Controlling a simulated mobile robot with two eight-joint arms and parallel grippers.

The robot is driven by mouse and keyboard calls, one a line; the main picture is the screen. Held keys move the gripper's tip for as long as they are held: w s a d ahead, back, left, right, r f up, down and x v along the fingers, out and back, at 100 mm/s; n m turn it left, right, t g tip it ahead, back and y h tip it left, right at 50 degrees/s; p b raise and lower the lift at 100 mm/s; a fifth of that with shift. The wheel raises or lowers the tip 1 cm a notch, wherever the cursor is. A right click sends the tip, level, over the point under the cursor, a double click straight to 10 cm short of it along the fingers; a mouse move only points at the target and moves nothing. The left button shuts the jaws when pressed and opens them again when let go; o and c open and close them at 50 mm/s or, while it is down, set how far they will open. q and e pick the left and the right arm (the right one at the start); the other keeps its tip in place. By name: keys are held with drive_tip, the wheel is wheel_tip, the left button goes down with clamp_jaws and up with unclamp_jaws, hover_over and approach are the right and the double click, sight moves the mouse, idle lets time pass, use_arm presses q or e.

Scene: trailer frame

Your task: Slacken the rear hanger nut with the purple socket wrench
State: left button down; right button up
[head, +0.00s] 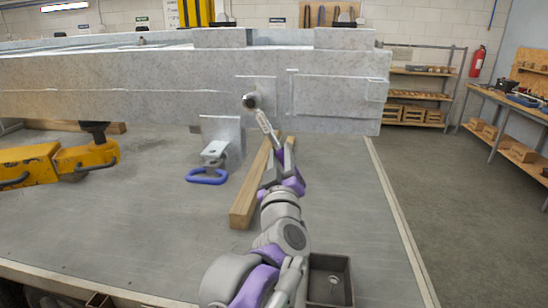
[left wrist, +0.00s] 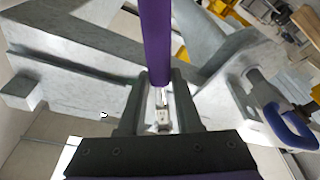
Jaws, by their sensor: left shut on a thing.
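The rear hanger nut (head: 249,101) shows as a dark round end on a small plate on the side of the grey trailer frame (head: 150,80). The socket wrench's pale metal shank (head: 266,127) slants from my left gripper (head: 283,158) up to the nut, and its head overlaps the nut. I cannot tell whether the socket is seated. In the left wrist view, the purple handle (left wrist: 157,45) runs up from between the fingers of my left gripper (left wrist: 162,100), which is shut on it. My right gripper is not in view.
A bracket with a blue loop handle (head: 207,178) stands below the frame, left of my arm. A wooden beam (head: 250,190) lies beside my arm. Yellow equipment (head: 80,162) is at the left. A grey open box (head: 331,280) sits at the front. The floor at right is clear.

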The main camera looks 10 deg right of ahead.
use_arm(q)
drive_tip(key=shift+s+d+r, duration=0.1)
drive_tip(key=shift+d, duration=0.1)
drive_tip(key=shift+s+d+r+n+y, duration=0.2)
drive_tip(key=shift+d+r+n+y, duration=0.35)
drive_tip(key=shift+n, duration=0.55)
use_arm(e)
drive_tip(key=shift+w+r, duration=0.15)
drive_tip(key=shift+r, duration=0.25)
use_arm(q)
drive_tip(key=shift+d, duration=0.15)
drive_tip(key=shift+r+p, duration=0.1)
drive_tip(key=shift+p, duration=0.2)
drive_tip(key=shift+s+d+r+n+p, duration=0.2)
drive_tip(key=shift+d+r+n+p, duration=0.15)
drive_tip(key=shift+d+r+n, duration=0.55)
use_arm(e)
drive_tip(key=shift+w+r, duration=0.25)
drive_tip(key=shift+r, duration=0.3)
use_arm(q)
drive_tip(key=shift+s+a+f, duration=0.1)
drive_tip(key=shift+a+f, duration=0.1)
drive_tip(key=shift+f, duration=0.05)
